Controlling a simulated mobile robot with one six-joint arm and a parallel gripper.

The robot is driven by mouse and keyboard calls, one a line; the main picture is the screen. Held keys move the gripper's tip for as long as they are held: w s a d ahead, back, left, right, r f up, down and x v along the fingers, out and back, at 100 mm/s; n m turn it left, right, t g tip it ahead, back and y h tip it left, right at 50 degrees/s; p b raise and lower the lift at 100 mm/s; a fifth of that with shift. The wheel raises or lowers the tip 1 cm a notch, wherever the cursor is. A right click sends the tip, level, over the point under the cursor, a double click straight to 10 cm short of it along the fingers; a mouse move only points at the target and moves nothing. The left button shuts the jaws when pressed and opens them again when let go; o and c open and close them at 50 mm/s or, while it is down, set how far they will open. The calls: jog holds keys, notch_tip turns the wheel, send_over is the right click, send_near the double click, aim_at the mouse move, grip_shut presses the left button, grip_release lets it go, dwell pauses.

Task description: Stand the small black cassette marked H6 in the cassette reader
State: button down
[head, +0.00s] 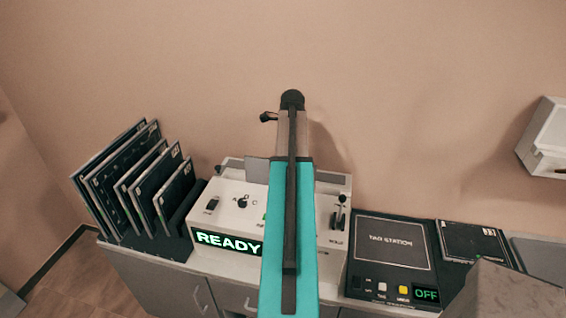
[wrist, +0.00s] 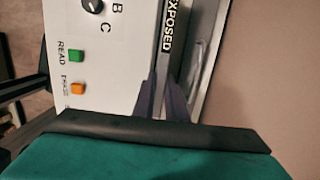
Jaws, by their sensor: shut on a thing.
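The cassette reader (head: 334,238) is a white console with a lit READY display (head: 228,243), seen in the head view behind my teal arm. A grey upright plate stands at its back edge. In the wrist view the reader (wrist: 112,70) shows turned sideways, with a green READ button (wrist: 76,57), an orange button and a slot area labelled EXPOSED. My gripper (wrist: 163,90) is over that slot area, its two fingers shut on a thin dark cassette seen edge-on. Most of the cassette is hidden, and I cannot read its mark or tell whether it touches the slot.
Several black cassettes (head: 148,190) lean in a rack left of the reader. A black tag station (head: 392,243) reading OFF is on the right, with another dark cassette (head: 472,240) beside it. A grey block (head: 508,293) is at front right. A white wall box (head: 548,140) hangs at far right.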

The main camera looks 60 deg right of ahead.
jog(key=shift+f, duration=0.3)
jog(key=c, duration=1.7)
grip_release()
jog(key=shift+r, duration=0.15)
jog(key=shift+s+d+r+b, duration=0.1)
jog(key=shift+s+r+b, duration=0.45)
jog(key=shift+r, duration=1.7)
jog(key=shift+d+r+b, duration=0.1)
jog(key=shift+r+b, duration=0.8)
jog(key=shift+r, duration=1.3)
jog(key=shift+s+d+r+b, duration=0.1)
jog(key=shift+s+r+b, duration=0.45)
jog(key=shift+r, duration=1.7)
jog(key=shift+w+r, duration=0.1)
jog(key=shift+w, duration=0.15)
notch_tip(320, 180, up, 6)
jog(key=p, duration=0.4)
jog(key=shift+a+p, duration=0.1)
jog(key=shift+p, duration=0.25)
